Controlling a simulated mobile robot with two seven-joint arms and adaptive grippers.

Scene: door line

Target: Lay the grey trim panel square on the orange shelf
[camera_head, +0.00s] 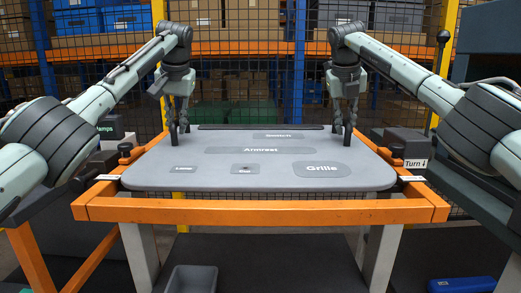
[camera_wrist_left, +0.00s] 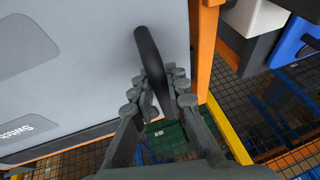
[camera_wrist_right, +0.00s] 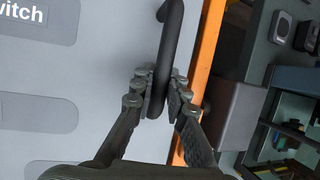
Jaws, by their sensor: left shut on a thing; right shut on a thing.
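The grey trim panel (camera_head: 220,178) is a wide, flat sheet with labelled recesses such as Grille and Armrest. In the head view it looks level and roughly centred between the side bars of the orange shelf (camera_head: 260,210). Mesh shows between its front edge and the front bar; I cannot tell whether it touches the shelf. My left gripper (camera_head: 179,130) is shut on a black handle (camera_wrist_left: 150,55) at the panel's left side. My right gripper (camera_head: 343,130) is shut on a matching black handle (camera_wrist_right: 168,50) at its right side.
Black knobs stand by the shelf at left (camera_head: 125,149) and right (camera_head: 393,151). A grey bin (camera_head: 192,279) sits below the front. A mesh fence with shelving stands behind.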

